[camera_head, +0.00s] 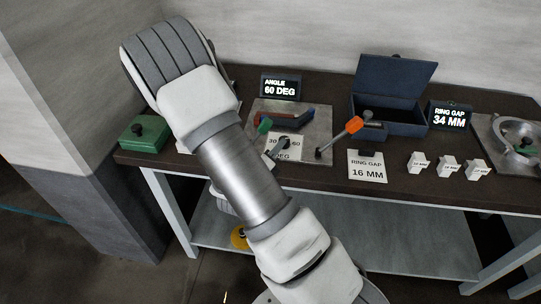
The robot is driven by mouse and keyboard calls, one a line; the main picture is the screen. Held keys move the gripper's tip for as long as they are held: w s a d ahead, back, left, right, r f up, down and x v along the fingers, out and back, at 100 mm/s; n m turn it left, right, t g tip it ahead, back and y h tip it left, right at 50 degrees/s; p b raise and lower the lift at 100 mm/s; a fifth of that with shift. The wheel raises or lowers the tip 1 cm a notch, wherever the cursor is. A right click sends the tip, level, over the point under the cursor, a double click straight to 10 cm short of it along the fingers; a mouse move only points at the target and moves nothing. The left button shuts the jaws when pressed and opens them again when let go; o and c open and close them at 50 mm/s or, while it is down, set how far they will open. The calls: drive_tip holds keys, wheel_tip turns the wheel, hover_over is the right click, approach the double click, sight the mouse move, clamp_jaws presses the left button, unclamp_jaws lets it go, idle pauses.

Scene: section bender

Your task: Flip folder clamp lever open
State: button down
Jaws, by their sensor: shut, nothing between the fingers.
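The folder looks like the metal plate (318,115) on the bench, with a blue and red angled piece (290,119) on it. A lever with an orange grip (354,125) slants from the plate's right part up to the right. A smaller green grip (265,126) is at the plate's left, close to my arm. A grey pointer-like piece (277,148) lies over the card marked in degrees. I cannot tell for sure which of these is the clamp lever. My arm crosses the left of the view and hides part of the bench. My gripper does not show.
A green box (144,134) is at the bench's left end. An open blue box (388,95) stands behind the orange grip. Signs read 60 DEG (280,87) and 34 MM (449,116). Several white labelled blocks (447,168) and a ring fixture (516,138) are at right.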

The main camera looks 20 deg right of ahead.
drive_tip(key=shift+x, duration=1.1)
drive_tip(key=shift+w+a+r, duration=0.65)
drive_tip(key=shift+a+r, duration=0.05)
drive_tip(key=shift+a, duration=0.15)
drive_tip(key=shift+w+a+r, duration=0.3)
drive_tip(key=shift+w+a, duration=0.05)
drive_tip(key=shift+a, duration=0.25)
drive_tip(key=shift+r+p, duration=0.15)
drive_tip(key=shift+p, duration=0.3)
